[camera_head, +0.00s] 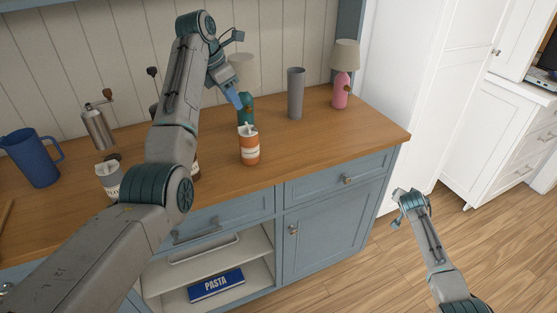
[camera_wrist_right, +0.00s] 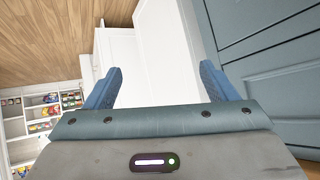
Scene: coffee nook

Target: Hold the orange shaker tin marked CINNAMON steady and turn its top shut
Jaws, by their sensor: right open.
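The orange shaker tin (camera_head: 249,154) stands upright on the wooden counter, with a pale label band and a whitish top (camera_head: 248,131). Its lettering is too small to read. My left gripper (camera_head: 239,100) hangs above and slightly behind the tin, pointing down, with a gap to the top. Its blue fingers overlap in the view, so their opening is unclear. My right gripper (camera_head: 402,207) is away from the counter, over the floor at the right. The right wrist view shows its two blue fingers (camera_wrist_right: 163,85) wide apart with nothing between them.
A green-based thing with a pale shade (camera_head: 246,113) stands close behind the tin. A blue pitcher (camera_head: 34,158) is far left.

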